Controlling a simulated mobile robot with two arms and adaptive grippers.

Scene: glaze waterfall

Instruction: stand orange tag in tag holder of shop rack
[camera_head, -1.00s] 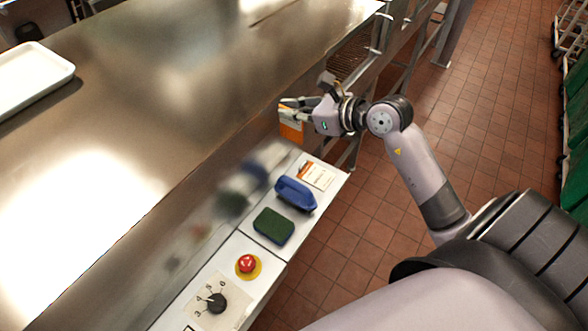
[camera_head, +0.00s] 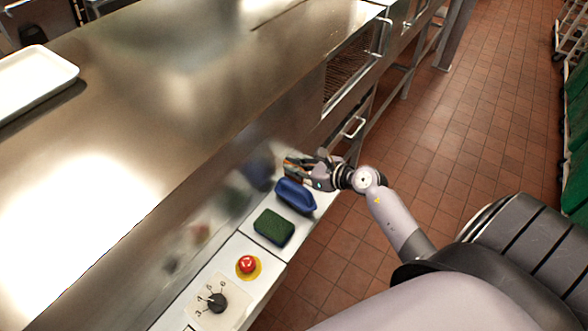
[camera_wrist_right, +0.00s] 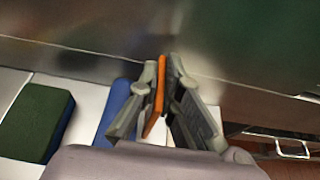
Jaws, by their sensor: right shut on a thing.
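My right gripper (camera_head: 298,167) is over the right end of a narrow white ledge, just beyond a blue item, close to the steel wall. It is shut on the orange tag, a thin plate seen nearly edge-on and upright between the fingers in the right wrist view (camera_wrist_right: 160,98). In the head view the fingers mostly cover the tag. I cannot tell whether it touches the ledge. I cannot make out the tag holder of the shop rack; the gripper and arm cover that end of the ledge. My left gripper is not in view.
The blue item (camera_head: 294,196) and a dark green pad (camera_head: 273,226) lie on the ledge (camera_head: 240,256) beside the gripper. A red button (camera_head: 247,264) and a black dial (camera_head: 217,302) are nearer. A white tray (camera_head: 35,78) stands on the steel counter (camera_head: 170,110).

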